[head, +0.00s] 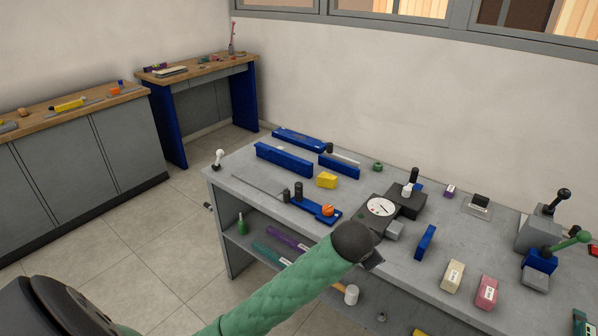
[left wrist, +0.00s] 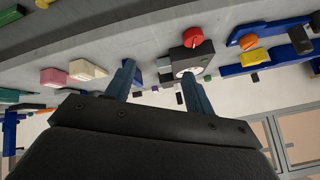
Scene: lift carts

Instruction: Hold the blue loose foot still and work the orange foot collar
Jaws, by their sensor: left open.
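The blue loose foot (head: 312,206) lies flat on the grey workbench, toward its front edge. The orange foot collar (head: 327,211) sits on its right end, and dark upright cylinders stand by its left end. In the left wrist view the blue foot (left wrist: 262,28) and orange collar (left wrist: 248,41) show at upper right. My left gripper (left wrist: 158,72) has its two fingers spread with nothing gripped between them. In the head view my left gripper (head: 373,261) is mostly hidden by its dark wrist, at the bench's front edge, right of the foot and apart from it. My right gripper is not in view.
A dial gauge (head: 381,208) on a dark block stands right of the foot. A yellow block (head: 327,180) and blue bars (head: 284,160) lie behind it. Cream (head: 453,276) and pink (head: 486,290) blocks and a lever unit (head: 540,262) are farther right. A lower shelf runs underneath.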

